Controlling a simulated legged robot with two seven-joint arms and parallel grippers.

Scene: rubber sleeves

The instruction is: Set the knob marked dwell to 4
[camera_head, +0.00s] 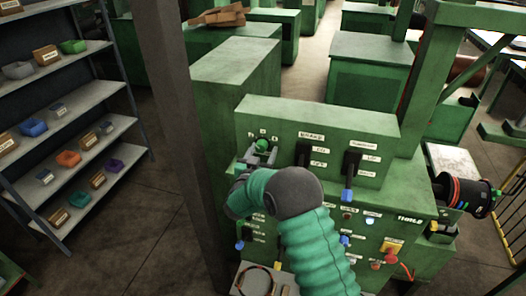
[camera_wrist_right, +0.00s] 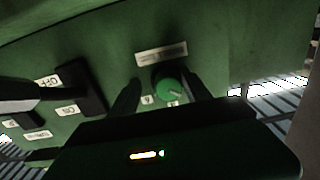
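A round green knob (camera_head: 263,144) with a pale pointer line sits on the upper left of the green panel (camera_head: 345,116). It also shows in the right wrist view (camera_wrist_right: 170,90), under a pale name plate (camera_wrist_right: 161,54) whose text I cannot read. Small number tags stand around the knob; their digits are too small to read surely. My right gripper (camera_head: 262,157) is at the knob, its two dark fingers (camera_wrist_right: 165,95) on either side. A gap shows between the left finger and the knob; the right finger overlaps its edge. My left gripper is not in view.
Two black switches, one with a blue-tipped lever (camera_head: 349,177), stand right of the knob with label plates. Below are buttons, lamps and a red knob (camera_head: 391,257). A dark spool (camera_head: 465,194) juts out right. A shelf rack (camera_head: 75,120) stands at left.

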